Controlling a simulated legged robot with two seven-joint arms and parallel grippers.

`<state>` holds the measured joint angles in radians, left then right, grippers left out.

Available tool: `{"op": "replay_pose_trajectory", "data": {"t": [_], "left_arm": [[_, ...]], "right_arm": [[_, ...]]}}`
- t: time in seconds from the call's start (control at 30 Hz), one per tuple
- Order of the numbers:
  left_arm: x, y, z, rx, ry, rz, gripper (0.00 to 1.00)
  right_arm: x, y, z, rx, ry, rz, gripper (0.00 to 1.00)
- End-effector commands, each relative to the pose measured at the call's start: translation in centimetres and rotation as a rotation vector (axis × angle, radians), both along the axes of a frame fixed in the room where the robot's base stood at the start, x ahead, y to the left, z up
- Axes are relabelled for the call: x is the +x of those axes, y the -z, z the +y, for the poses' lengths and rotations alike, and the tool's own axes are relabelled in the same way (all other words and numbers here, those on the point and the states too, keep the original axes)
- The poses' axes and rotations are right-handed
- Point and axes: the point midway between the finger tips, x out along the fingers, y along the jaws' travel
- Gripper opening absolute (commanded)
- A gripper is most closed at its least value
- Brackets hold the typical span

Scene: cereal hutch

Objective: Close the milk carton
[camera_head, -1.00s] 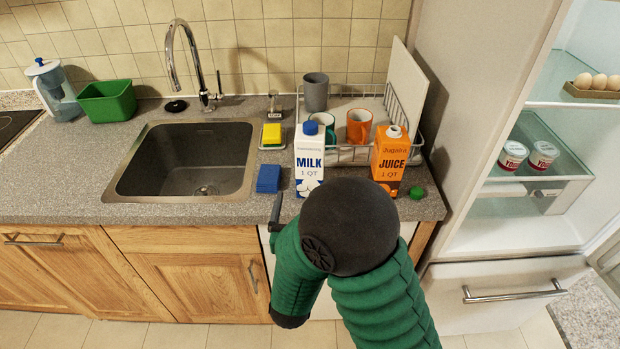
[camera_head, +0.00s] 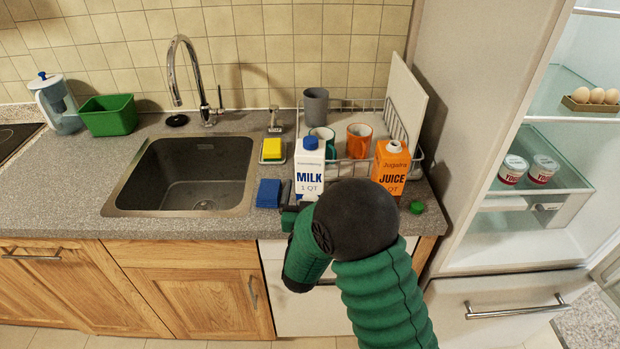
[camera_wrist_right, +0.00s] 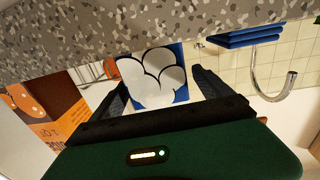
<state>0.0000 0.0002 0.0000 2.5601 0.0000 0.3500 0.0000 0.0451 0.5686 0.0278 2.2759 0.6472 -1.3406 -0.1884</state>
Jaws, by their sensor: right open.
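The milk carton (camera_head: 309,178) stands upright at the counter's front, with a blue cap (camera_head: 310,142) on its top. I cannot tell how tightly the cap sits. In the right wrist view the carton's white and blue lower part (camera_wrist_right: 155,82) shows between the fingers of my right gripper (camera_wrist_right: 160,92). That gripper is open, with one finger on each side of the carton and no clear contact. In the head view my right gripper (camera_head: 291,200) is low at the carton's left front, partly hidden by my arm. My left gripper is out of view.
An orange juice carton (camera_head: 391,168) with an open spout stands to the right, a green cap (camera_head: 417,207) beside it on the counter. Behind are a dish rack (camera_head: 350,167) with cups and a yellow sponge (camera_head: 271,148).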

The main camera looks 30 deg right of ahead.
Motion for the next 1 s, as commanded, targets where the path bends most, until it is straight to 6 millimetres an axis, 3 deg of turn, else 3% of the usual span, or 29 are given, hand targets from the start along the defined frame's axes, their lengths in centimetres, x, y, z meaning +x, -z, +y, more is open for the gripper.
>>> {"op": "replay_pose_trajectory", "data": {"t": [0.4,1.0], "left_arm": [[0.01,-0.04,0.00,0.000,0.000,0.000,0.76],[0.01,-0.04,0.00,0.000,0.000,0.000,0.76]], "right_arm": [[0.61,-0.06,-0.47,-0.001,0.000,0.000,0.89],[0.60,-0.04,-0.45,0.000,-0.001,0.000,0.11]]}}
